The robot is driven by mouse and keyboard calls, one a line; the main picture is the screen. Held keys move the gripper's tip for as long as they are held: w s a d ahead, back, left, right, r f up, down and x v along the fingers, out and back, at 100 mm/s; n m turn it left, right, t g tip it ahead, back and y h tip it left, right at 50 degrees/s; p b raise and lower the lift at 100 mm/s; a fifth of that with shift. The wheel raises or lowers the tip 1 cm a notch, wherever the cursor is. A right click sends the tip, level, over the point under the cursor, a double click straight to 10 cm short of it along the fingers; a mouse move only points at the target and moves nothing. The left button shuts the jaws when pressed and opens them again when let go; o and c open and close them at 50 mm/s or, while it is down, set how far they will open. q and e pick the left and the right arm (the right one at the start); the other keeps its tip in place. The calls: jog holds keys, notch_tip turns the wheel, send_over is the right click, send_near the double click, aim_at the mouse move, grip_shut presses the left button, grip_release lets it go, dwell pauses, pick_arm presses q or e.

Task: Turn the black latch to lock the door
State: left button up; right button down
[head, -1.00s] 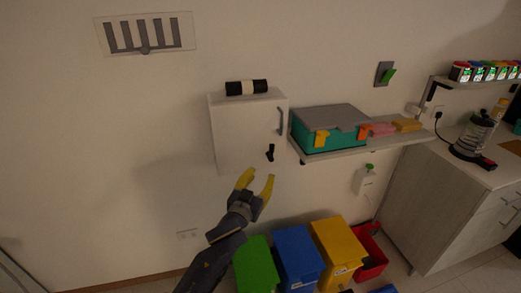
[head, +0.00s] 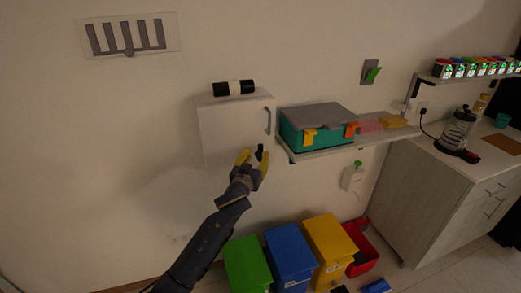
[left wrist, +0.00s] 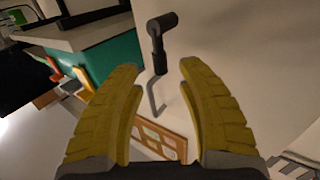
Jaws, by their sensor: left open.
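The black latch (head: 260,153) is on the lower right of the white wall cabinet's door (head: 232,133). In the left wrist view the latch (left wrist: 158,45) stands up from the pale door, just beyond and between my fingertips. My left gripper (head: 252,159) has yellow fingers and is open, with its tips close around the latch in the head view. In the left wrist view its fingers (left wrist: 163,66) are apart with nothing between the pads; I cannot tell any contact. The grey door handle (head: 268,121) is above the latch. My right gripper is not in view.
A shelf (head: 345,145) with a teal toolbox (head: 312,130) is just right of the cabinet. A black roll (head: 233,88) lies on the cabinet top. Green, blue (head: 290,258) and yellow bins stand below.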

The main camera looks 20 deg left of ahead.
aim_at(260, 150)
pick_arm(q)
jog(key=shift+w, duration=2.75)
grip_shut()
